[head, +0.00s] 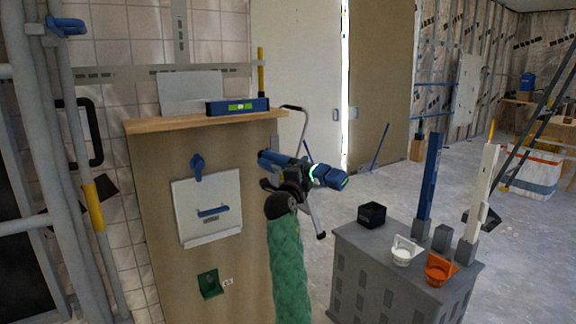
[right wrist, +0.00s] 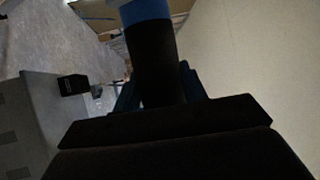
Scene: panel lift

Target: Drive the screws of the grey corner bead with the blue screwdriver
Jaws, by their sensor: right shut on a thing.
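My right gripper (head: 291,183) is shut on the blue screwdriver (head: 328,177), in front of the wooden panel's right edge. The tool lies across the jaws, with blue parts on both sides and a light green ring near its right end. In the right wrist view a thick black part with a blue band (right wrist: 146,12) rises from between the dark jaws; I take it to be the same tool. I cannot pick out the grey corner bead or its screws with certainty. My left gripper is not in view.
A wooden panel (head: 155,200) with a top ledge (head: 150,125) carries a blue level (head: 238,106). A grey cabinet (head: 395,265) at right holds a black box (head: 372,214), a white cup (head: 402,254), an orange cup (head: 438,268), a blue post (head: 429,180) and a white post (head: 482,190).

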